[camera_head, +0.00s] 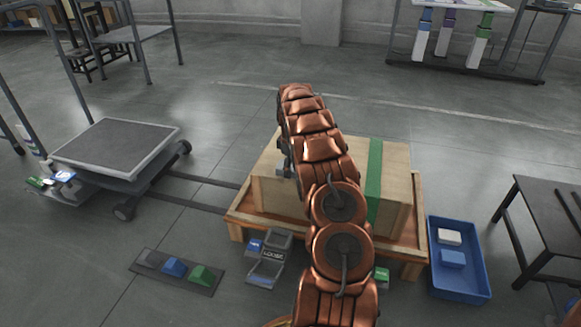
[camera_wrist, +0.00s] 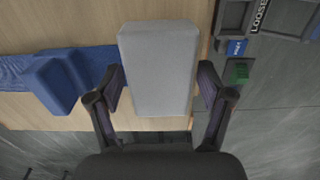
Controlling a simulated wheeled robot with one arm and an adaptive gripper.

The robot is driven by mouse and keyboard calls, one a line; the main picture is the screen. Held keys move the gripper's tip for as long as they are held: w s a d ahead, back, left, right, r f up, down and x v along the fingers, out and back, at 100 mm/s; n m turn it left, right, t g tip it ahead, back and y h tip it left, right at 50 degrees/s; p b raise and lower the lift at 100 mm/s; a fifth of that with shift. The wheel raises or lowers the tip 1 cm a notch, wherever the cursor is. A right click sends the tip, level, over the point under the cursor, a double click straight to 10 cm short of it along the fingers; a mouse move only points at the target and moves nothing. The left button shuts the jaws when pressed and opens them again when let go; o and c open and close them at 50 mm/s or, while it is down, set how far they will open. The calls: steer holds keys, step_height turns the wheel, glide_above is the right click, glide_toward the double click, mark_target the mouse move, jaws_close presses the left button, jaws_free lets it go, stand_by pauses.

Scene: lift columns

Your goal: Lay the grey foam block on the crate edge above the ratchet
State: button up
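The grey foam block (camera_wrist: 160,65) sits lengthwise between the two fingers of my gripper (camera_wrist: 162,85). The finger pads meet its left and right sides, so the gripper appears shut on it. The block is over the wooden crate top near an edge; whether it touches the wood I cannot tell. The wooden crate (camera_head: 395,160) stands on a pallet, and my arm hides much of it. In the wrist view, the crate top (camera_wrist: 90,118) carries a blue strap (camera_wrist: 15,72) and a blue block (camera_wrist: 57,80) left of the grey one. I cannot make out the ratchet.
A green strap (camera_head: 374,165) crosses the crate. A grey unit marked LOOSE (camera_head: 271,262) stands before the pallet. A blue bin (camera_head: 463,291) with two blocks is at right. A dark mat (camera_head: 152,276) with wedges and a flat cart (camera_head: 115,146) are at left.

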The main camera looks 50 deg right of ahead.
steer(key=shift+o, duration=0.2)
step_height(320, 180, up, 11)
steer(key=p, duration=0.4)
steer(key=s+a+r+m+g, duration=0.1)
steer(key=s+a+r, duration=0.25)
steer(key=a, duration=0.55)
steer(key=s+a+r+m, duration=0.1)
steer(key=s+a+r, duration=0.3)
steer(key=a, duration=0.6)
steer(key=s+a+r+m+g, duration=0.1)
steer(key=s+a+r, duration=0.1)
steer(key=a+r, duration=0.5)
steer(key=s+a+f+m, duration=0.1)
steer(key=s+a, duration=0.9)
steer(key=s, duration=0.4)
steer(key=s+a+f+m+g, duration=0.1)
steer(key=s+a+f, duration=0.1)
steer(key=s+a, duration=0.9)
steer(key=s, duration=0.3)
steer(key=shift+s+a+f+g, duration=0.2)
steer(key=shift+s+f+g, duration=0.05)
steer(key=shift+f+g, duration=0.05)
